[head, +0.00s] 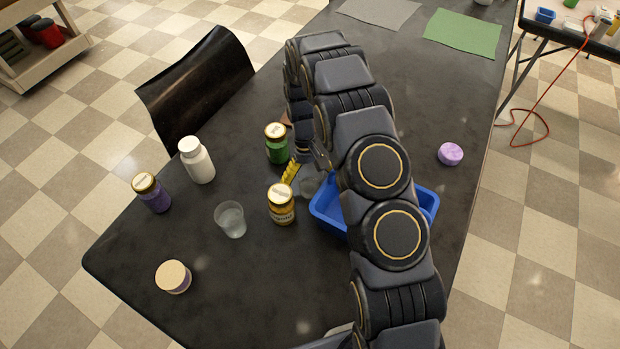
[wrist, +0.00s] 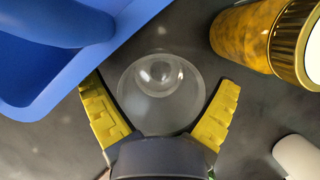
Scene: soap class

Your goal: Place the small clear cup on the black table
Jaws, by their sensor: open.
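A small clear cup (wrist: 160,90) is on the black table (wrist: 190,25) between the two yellow fingers of my gripper (wrist: 162,88). The fingers are open, one on each side of it, with visible gaps near the tips. In the head view the cup (head: 308,185) shows faintly beside the blue bin, partly hidden by my arm. There my gripper (head: 297,178) is low over the table, mostly hidden, with one yellow finger visible. The black table (head: 250,290) also shows in the head view. Another clear cup (head: 230,219) stands farther left.
A blue bin (head: 327,217) is right of the small cup, partly behind my arm. A yellow jar (head: 282,206) and a green jar (head: 277,145) stand close by. A white bottle (head: 197,161), purple jar (head: 153,194) and round-lidded jar (head: 173,277) are left.

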